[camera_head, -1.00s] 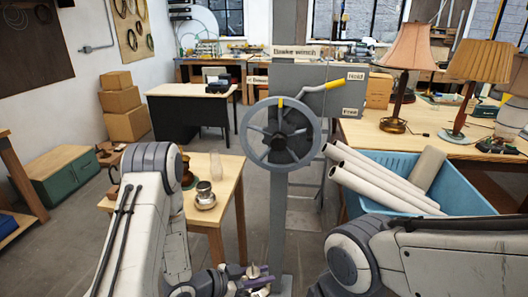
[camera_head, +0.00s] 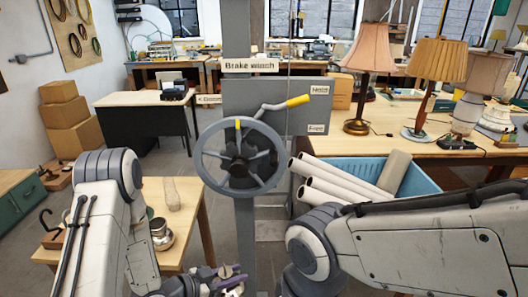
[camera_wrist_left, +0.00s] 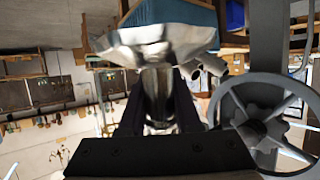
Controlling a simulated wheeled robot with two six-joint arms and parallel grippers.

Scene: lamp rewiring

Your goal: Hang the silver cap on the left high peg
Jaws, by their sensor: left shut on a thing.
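My left gripper (camera_head: 228,277) is low in the head view, in front of the winch post. In the left wrist view, my left gripper (camera_wrist_left: 157,112) is shut on the silver cap (camera_wrist_left: 155,42), a shiny flared metal piece with a narrower neck between the fingers. The cap is held off any surface. In the head view it is too small and covered to make out well. I cannot pick out the left high peg in either view. My right arm comes in from the right, but its gripper is not in view.
The winch handwheel (camera_head: 240,190) on its grey post stands straight ahead, near my left gripper. A small wooden table (camera_head: 184,208) with a silver pot (camera_head: 160,234) is at left. A blue bin (camera_head: 420,180) of white tubes is at right. Lamps (camera_head: 362,55) stand on the bench behind.

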